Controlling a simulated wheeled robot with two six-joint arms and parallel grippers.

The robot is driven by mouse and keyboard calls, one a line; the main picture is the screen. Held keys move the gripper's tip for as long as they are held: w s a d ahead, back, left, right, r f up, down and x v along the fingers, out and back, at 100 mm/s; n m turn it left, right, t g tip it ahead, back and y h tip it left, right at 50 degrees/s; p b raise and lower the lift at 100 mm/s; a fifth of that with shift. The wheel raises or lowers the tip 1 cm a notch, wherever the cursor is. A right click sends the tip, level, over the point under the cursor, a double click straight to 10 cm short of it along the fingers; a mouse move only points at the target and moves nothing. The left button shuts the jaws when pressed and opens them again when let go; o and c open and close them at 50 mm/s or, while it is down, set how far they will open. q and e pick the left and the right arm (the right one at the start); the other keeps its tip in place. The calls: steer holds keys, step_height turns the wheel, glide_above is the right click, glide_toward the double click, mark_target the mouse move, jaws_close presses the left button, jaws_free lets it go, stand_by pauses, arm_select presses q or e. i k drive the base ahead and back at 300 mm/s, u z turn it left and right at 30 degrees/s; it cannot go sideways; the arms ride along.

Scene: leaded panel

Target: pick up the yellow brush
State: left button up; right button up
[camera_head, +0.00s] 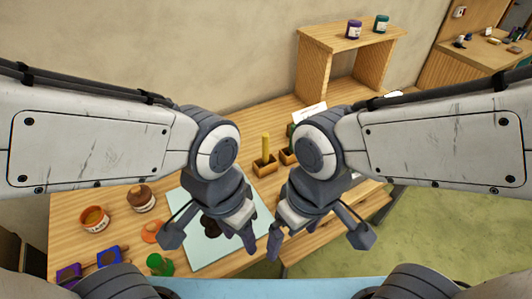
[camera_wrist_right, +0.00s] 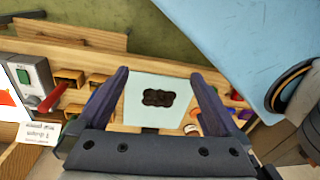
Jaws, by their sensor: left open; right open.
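The yellow brush (camera_head: 265,148) stands upright in a small wooden block holder (camera_head: 265,168) on the table, beyond my grippers in the head view. I cannot make it out surely in the right wrist view. My left gripper (camera_head: 246,238) is open and empty, above the pale sheet and nearer than the brush. My right gripper (camera_head: 278,238) is open and empty beside it, near the table's front edge. In the right wrist view its fingers (camera_wrist_right: 160,76) are spread, with the pale sheet and a dark shape seen between them.
The pale sheet (camera_head: 205,255) carries a dark lobed piece (camera_wrist_right: 158,98). A second wooden holder (camera_head: 287,157) stands close right of the brush, partly behind my right arm. Pots (camera_head: 94,219) and a green item (camera_head: 159,265) lie left. A wooden shelf (camera_head: 325,42) stands behind.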

mark_target(265, 136)
steer(key=z, duration=0.4)
steer(key=k, duration=0.9)
steer(key=z, duration=3.1)
steer(key=i, duration=0.1)
steer(key=u, duration=2.05)
steer(key=i, duration=1.25)
steer(key=u, duration=0.7)
steer(key=i, duration=0.7)
steer(key=u, duration=1.35)
steer(key=i, duration=0.5)
steer(key=u, duration=0.4)
